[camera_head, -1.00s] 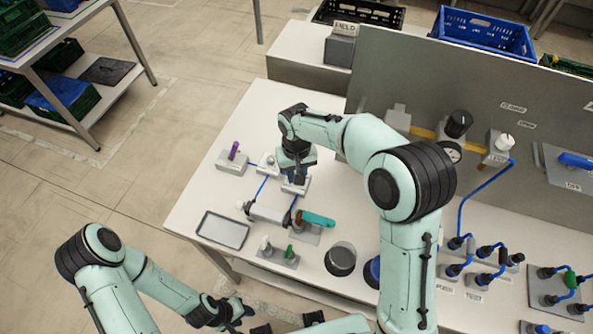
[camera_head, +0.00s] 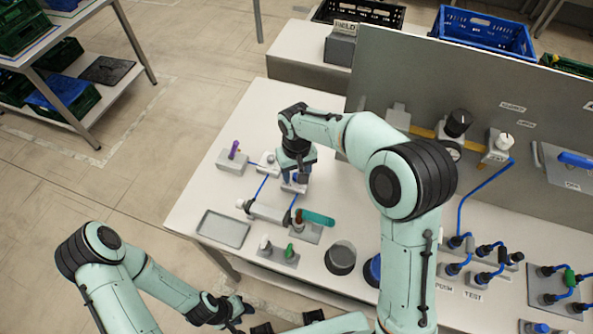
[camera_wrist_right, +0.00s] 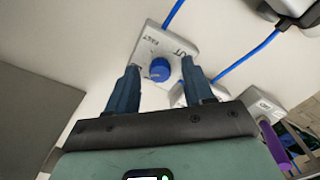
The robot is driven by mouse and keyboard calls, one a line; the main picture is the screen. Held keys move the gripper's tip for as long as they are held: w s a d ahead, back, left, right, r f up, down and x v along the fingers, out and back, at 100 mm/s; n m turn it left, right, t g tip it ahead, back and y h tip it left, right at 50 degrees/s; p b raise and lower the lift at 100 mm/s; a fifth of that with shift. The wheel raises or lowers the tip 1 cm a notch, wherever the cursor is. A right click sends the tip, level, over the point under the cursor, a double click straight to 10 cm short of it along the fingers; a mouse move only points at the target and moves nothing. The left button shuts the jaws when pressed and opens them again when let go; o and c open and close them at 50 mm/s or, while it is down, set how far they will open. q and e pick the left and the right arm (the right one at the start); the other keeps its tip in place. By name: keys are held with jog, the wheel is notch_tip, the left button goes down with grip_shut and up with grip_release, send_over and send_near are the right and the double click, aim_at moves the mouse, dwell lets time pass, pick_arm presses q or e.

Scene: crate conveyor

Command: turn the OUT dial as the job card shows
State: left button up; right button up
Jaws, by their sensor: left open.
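The OUT dial is a round blue knob (camera_wrist_right: 159,69) on a pale block (camera_wrist_right: 165,50) whose printed label reads OUT, in the right wrist view. My right gripper (camera_wrist_right: 160,76) has its two blue fingers apart, one on each side of the knob, with gaps visible. I cannot tell how high the fingertips are above it. In the head view my right gripper (camera_head: 296,178) points down over the bench's left part and mostly hides the dial. My left gripper (camera_head: 240,312) is open and empty, low in front of the bench. I cannot make out a job card.
A purple-handled block (camera_head: 234,153), a grey tray (camera_head: 222,229), a teal-handled valve (camera_head: 316,217) and a dark round cup (camera_head: 341,257) stand around the right gripper. Blue hoses run between the blocks. A grey panel (camera_head: 400,75) rises behind.

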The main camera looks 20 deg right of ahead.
pick_arm(q)
jog(key=shift+w+r+p, duration=0.75)
jog(key=shift+w+r, duration=0.1)
jog(key=shift+r, duration=0.1)
pick_arm(e)
notch_tip(320, 180, up, 13)
jog(key=shift+r, duration=0.2)
